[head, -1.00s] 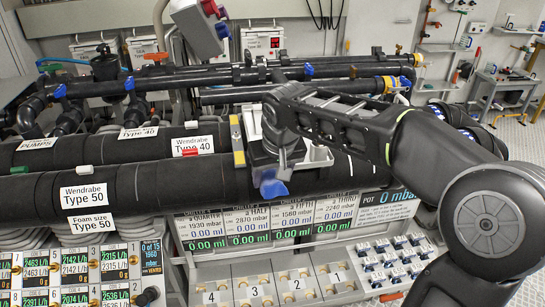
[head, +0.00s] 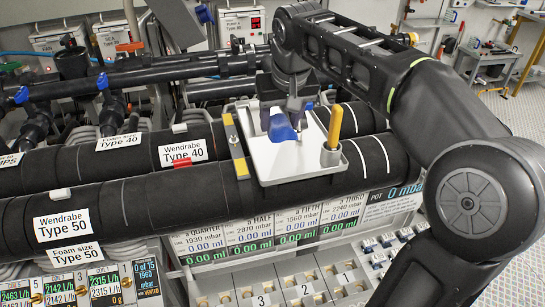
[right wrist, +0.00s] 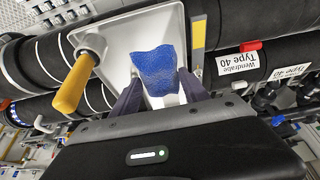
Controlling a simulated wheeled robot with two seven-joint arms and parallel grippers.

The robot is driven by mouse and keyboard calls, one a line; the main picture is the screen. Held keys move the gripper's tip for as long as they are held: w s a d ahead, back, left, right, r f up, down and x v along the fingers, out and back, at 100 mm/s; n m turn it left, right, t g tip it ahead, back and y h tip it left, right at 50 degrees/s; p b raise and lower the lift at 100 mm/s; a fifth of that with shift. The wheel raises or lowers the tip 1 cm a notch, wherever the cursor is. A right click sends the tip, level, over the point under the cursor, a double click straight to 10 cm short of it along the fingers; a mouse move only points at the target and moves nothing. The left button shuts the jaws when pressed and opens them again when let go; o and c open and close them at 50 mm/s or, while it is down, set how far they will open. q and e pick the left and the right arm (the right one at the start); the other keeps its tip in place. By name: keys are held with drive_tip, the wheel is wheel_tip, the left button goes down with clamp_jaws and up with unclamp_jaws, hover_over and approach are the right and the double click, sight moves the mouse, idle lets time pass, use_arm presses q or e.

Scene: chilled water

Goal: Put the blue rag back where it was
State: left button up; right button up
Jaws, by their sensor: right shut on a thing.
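My right gripper (head: 289,112) points down over the white tray (head: 275,168) that sits on the black foam-covered pipes. It is shut on the blue rag (head: 282,129), which hangs below the fingers inside the tray's outline. I cannot tell whether the rag touches the tray floor. The right wrist view shows the rag (right wrist: 157,68) between the two fingers (right wrist: 160,88), spread over the bare tray (right wrist: 113,42). My left gripper is not in view.
A yellow-handled tool (head: 335,122) stands upright in a grey cup (head: 331,156) at the tray's right side, close to my gripper. A yellow and grey level (head: 235,147) lies along the tray's left edge. Black pipes with valves (head: 110,108) run behind.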

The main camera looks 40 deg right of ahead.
drive_tip(key=shift+s+r, duration=0.1)
drive_tip(key=shift+s, duration=0.15)
drive_tip(key=shift+f, duration=0.25)
hover_over(278, 162)
drive_tip(key=s, duration=0.2)
drive_tip(key=f, duration=0.5)
drive_tip(key=shift+w+a+p, duration=0.15)
drive_tip(key=shift+w+p, duration=0.1)
drive_tip(key=shift+p, duration=0.05)
drive_tip(key=shift+w+f, duration=0.1)
drive_tip(key=shift+f, duration=0.35)
wheel_tip(278, 162, down, 3)
drive_tip(key=shift+f, duration=0.35)
